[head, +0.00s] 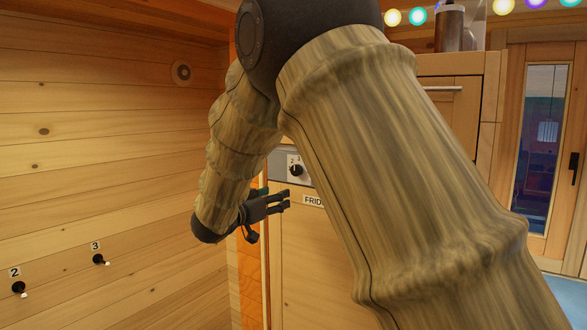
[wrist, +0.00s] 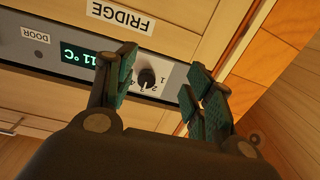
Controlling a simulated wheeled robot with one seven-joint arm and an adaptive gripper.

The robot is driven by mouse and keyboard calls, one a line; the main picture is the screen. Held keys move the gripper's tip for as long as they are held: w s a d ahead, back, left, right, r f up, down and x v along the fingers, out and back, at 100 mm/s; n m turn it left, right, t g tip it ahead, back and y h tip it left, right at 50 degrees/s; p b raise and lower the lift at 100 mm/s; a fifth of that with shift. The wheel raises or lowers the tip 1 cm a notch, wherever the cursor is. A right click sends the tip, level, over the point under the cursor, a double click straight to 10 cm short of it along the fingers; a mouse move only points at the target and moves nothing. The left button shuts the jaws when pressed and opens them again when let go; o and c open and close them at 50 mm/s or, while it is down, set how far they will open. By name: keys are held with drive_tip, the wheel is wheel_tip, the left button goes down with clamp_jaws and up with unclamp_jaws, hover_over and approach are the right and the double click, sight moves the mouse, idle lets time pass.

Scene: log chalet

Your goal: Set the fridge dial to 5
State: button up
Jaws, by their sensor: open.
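The fridge dial (wrist: 147,78) is a small round black knob on a grey panel, with small numbers around it. In the wrist view it shows between my two fingers; some numbers are too small to read surely. I cannot tell where its pointer stands. In the head view the dial (head: 296,170) shows above and just right of my fingertips, partly framed by my arm. My gripper (head: 287,201) is open and empty, apart from the dial. In the wrist view my gripper (wrist: 162,70) has its left finger partly over the green display.
The panel has a green temperature display (wrist: 79,55) and a DOOR label (wrist: 35,35). A FRIDGE label (wrist: 121,16) is on the wooden front. Numbered wall switches (head: 98,259) are at the left. My arm hides much of the cabinet.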

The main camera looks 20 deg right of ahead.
wheel_tip(320, 180, up, 6)
drive_tip(key=f+m, duration=0.1)
drive_tip(key=r+p+x, duration=0.1)
drive_tip(key=p+x, duration=0.4)
drive_tip(key=x, duration=0.4)
drive_tip(key=shift+d+r+g+h, duration=0.15)
drive_tip(key=shift+d+g+h, duration=0.15)
drive_tip(key=shift+d+h, duration=0.15)
drive_tip(key=c, duration=1)
